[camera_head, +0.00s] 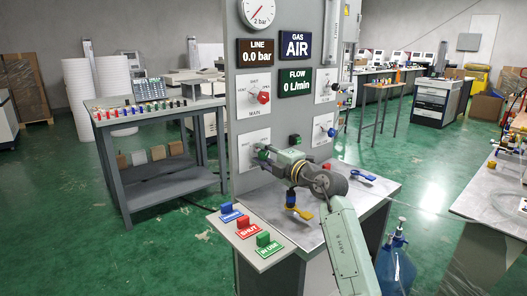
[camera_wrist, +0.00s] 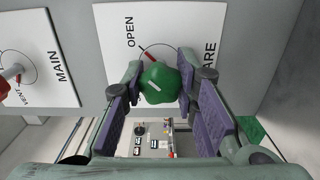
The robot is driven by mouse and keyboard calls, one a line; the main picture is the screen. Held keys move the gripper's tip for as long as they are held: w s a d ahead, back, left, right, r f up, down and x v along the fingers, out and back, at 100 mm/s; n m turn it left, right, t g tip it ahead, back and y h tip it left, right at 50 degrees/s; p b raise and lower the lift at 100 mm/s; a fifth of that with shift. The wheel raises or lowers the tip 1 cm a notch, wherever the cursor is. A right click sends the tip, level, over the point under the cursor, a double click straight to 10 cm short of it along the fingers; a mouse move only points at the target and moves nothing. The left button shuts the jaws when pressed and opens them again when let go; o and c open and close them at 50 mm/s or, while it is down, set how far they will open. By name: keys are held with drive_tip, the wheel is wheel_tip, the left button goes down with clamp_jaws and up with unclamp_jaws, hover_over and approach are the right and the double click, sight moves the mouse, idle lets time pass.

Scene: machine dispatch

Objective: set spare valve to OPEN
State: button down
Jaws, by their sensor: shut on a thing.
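The spare valve is a green knob (camera_wrist: 159,84) on a white plate (camera_wrist: 120,22) marked OPEN and, partly hidden, "ARE". A red mark sits on the dial arc above the knob, near OPEN. A pale line shows on the knob; its exact setting I cannot tell. My gripper (camera_wrist: 158,88) has its purple-padded fingers on both sides of the knob, shut on it. In the head view my gripper (camera_head: 263,153) is at the lower left plate (camera_head: 254,139) of the grey panel, and mostly hides the knob.
The MAIN plate (camera_wrist: 35,62) with a red knob (camera_wrist: 12,74) is beside it. Displays read LINE 0.0 bar (camera_head: 258,52), AIR (camera_head: 296,45) and FLOW 0 L/min (camera_head: 296,82). Coloured tag blocks (camera_head: 246,222) stand on the front ledge. A blue-handled tool (camera_head: 363,177) lies on the bench.

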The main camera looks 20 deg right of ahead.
idle(0.3)
drive_tip(key=c, duration=1.2)
unclamp_jaws()
drive_tip(key=shift+c, duration=0.2)
drive_tip(key=v, duration=1.2)
